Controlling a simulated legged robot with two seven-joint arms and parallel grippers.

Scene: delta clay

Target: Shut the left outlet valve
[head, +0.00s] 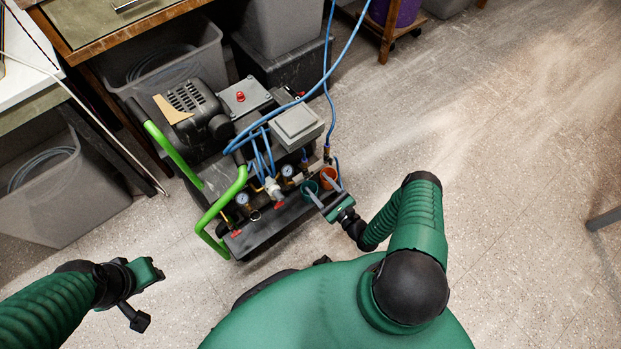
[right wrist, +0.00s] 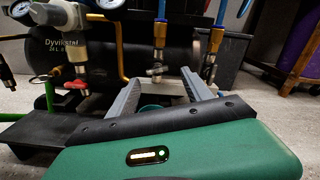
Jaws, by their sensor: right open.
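The outlet valves are on the front of a compressor with green handles (head: 238,190). In the right wrist view, the left outlet valve (right wrist: 155,70) is a small metal body below a blue hose with brass fittings. A similar outlet valve (right wrist: 209,72) stands to its right. Teal (head: 308,190) and orange (head: 328,178) round parts show at the outlets in the head view. My right gripper (head: 318,184) is open, its two grey fingers reaching toward the left outlet valve, nothing clearly held. My left gripper (head: 142,290) is low at left, away from the compressor; its jaw state is unclear.
A red-handled valve (right wrist: 76,85) and pressure gauges (head: 242,199) are left of the outlets. Blue hoses (head: 330,75) rise above the compressor. Grey bins (head: 62,185) and a wooden bench (head: 95,30) stand behind and left.

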